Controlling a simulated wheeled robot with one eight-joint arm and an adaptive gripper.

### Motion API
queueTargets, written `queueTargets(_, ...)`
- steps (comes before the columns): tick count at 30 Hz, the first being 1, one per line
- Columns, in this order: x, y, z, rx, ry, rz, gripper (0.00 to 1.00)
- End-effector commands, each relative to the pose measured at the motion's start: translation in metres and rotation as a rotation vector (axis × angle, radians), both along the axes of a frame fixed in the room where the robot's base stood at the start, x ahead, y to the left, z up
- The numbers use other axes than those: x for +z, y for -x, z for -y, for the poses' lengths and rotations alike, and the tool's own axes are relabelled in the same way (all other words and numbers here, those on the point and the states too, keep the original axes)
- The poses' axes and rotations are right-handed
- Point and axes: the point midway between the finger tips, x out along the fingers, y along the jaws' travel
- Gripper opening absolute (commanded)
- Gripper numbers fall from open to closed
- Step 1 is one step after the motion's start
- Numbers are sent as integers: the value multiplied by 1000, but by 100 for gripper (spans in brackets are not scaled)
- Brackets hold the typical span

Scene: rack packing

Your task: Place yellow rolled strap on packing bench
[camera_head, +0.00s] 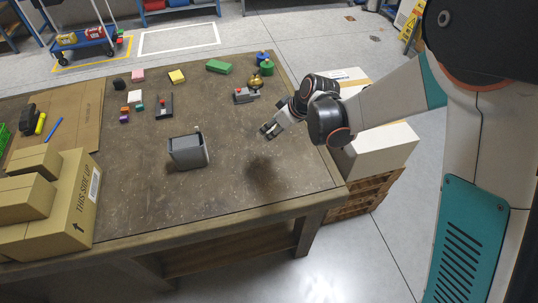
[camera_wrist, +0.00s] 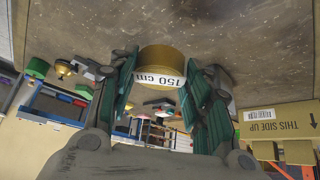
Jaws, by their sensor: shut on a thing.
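The yellow rolled strap (camera_wrist: 163,58), a yellow-brown roll with a white "150 cm" label, is between the green-padded fingers of my gripper (camera_wrist: 163,78) in the wrist view. My gripper is shut on it. In the head view my gripper (camera_head: 269,130) is over the right part of the packing bench (camera_head: 235,205), with a dark shadow below it on the bench top. The strap cannot be made out in the head view. The bench top also fills the upper part of the wrist view (camera_wrist: 60,18).
A grey open bin (camera_head: 188,152) stands left of my gripper. Cardboard boxes (camera_head: 75,205) stand at the bench's left. Small coloured blocks, a green block (camera_head: 219,66) and metal fixtures (camera_head: 246,94) lie toward the back. The front right of the bench is clear.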

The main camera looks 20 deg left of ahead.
Motion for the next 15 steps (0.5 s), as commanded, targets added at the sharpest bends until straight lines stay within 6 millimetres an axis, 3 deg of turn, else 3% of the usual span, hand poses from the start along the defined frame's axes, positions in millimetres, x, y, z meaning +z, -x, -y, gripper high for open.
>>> queueTargets(1, -17, -1, 0, 0, 0, 0, 11)
queueTargets(9, -78, 0, 0, 0, 0, 0, 11)
queueTargets(15, -98, 0, 0, 0, 0, 0, 11)
